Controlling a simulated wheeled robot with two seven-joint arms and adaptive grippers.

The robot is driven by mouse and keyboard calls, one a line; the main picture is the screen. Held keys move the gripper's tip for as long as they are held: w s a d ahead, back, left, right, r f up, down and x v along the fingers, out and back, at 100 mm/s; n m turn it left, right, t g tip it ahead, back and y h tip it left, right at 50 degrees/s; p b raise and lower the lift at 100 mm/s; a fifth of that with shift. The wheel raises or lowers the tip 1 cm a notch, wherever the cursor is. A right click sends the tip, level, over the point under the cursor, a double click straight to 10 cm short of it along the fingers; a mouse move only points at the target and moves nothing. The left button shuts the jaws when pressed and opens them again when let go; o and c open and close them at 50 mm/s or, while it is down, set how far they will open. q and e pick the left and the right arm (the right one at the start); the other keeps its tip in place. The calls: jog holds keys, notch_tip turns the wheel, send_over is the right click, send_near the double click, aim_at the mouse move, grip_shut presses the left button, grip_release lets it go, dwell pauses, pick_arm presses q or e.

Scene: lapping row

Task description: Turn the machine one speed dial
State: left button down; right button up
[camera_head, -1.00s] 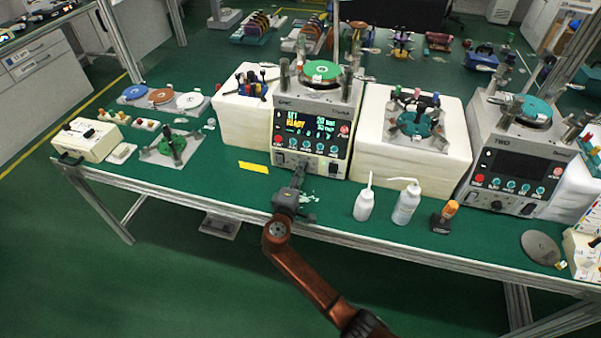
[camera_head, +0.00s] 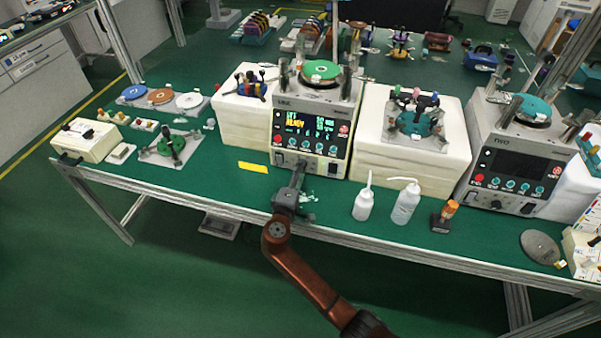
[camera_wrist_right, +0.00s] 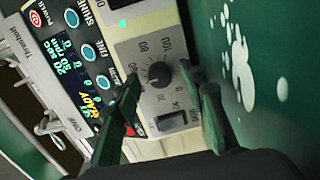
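Machine one (camera_head: 318,105) is the left machine, a grey box with a lit black display and a green plate on top. My left gripper is out of view.
A black rocker switch (camera_wrist_right: 172,121) sits beside the dial. A yellow label (camera_head: 253,168) lies left of the gripper. Machine two (camera_head: 515,160) is further right. The table's front edge (camera_head: 345,236) runs under my arm.

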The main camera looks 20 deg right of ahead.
jog(key=v, duration=1.2)
